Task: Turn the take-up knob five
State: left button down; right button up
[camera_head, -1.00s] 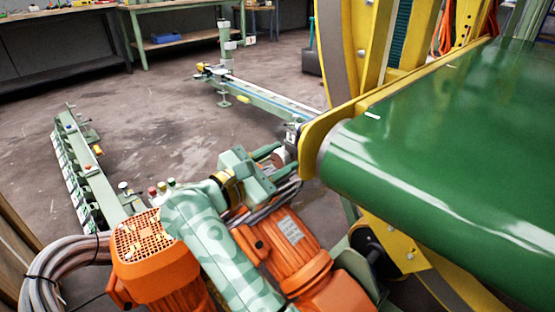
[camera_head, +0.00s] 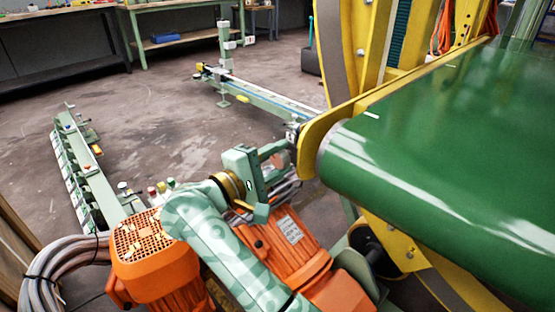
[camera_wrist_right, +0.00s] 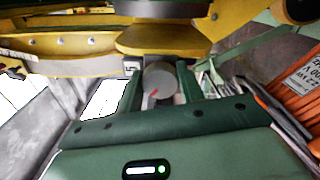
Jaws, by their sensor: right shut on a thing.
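The take-up knob is a round grey knob (camera_wrist_right: 160,80) with a red pointer mark, below the yellow frame in the right wrist view. In the head view a small pale part of the knob (camera_head: 279,160) shows by the belt's near corner. My right gripper (camera_wrist_right: 161,86) is shut on the knob, one green finger on each side of it. In the head view the right gripper (camera_head: 275,168) is turned, its green body partly hiding the knob. The number on the knob cannot be read. My left gripper is not in view.
The green conveyor belt (camera_head: 440,150) and its yellow frame (camera_head: 335,118) stand close on the right. An orange motor (camera_head: 155,245) and cables (camera_head: 60,265) lie below. A rail with white units (camera_head: 85,175) stands on the left.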

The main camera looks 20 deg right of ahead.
jog(key=shift+f+m, duration=0.25)
jog(key=shift+m, duration=0.75)
jog(key=o, duration=1)
jog(key=shift+a, duration=0.1)
jog(key=shift+r, duration=0.15)
